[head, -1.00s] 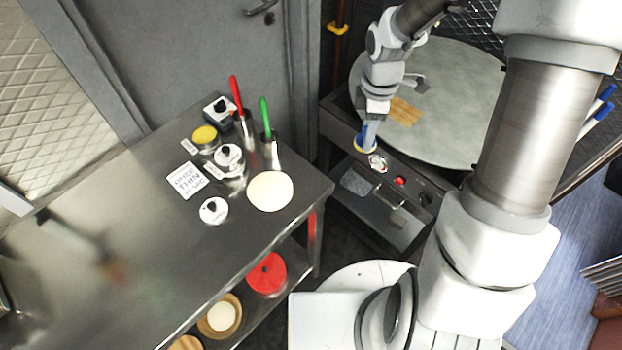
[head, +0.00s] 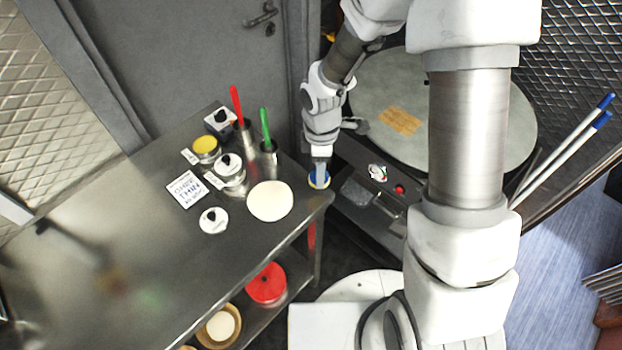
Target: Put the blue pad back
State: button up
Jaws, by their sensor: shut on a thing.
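My gripper (head: 320,170) is shut on the blue pad (head: 319,180), a small round piece with blue on it and a pale yellowish rim. The gripper points down and covers much of the pad. In the head view the pad shows at the right end of the steel table (head: 120,238), near its far right corner, just right of the cream disc (head: 270,201). I cannot tell whether the pad touches the tabletop or is above it.
Red-handled (head: 236,105) and green-handled (head: 264,125) tools stand in metal holders on the table. A yellow-topped pot (head: 205,145), lidded pots and a printed card (head: 187,189) are to the left. The round griddle (head: 470,135) with a tan patch is at right. Bare steel fills the table's left.

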aim_at(311, 175)
jog(key=shift+w+a+f, duration=0.25)
jog(key=shift+a+f, duration=0.3)
jog(key=shift+a, duration=0.35)
jog(key=shift+a+f, duration=0.1)
jog(key=shift+f, duration=1.95)
jog(key=shift+f, duration=0.1)
jog(key=shift+f, duration=0.15)
jog(key=o, duration=1.2)
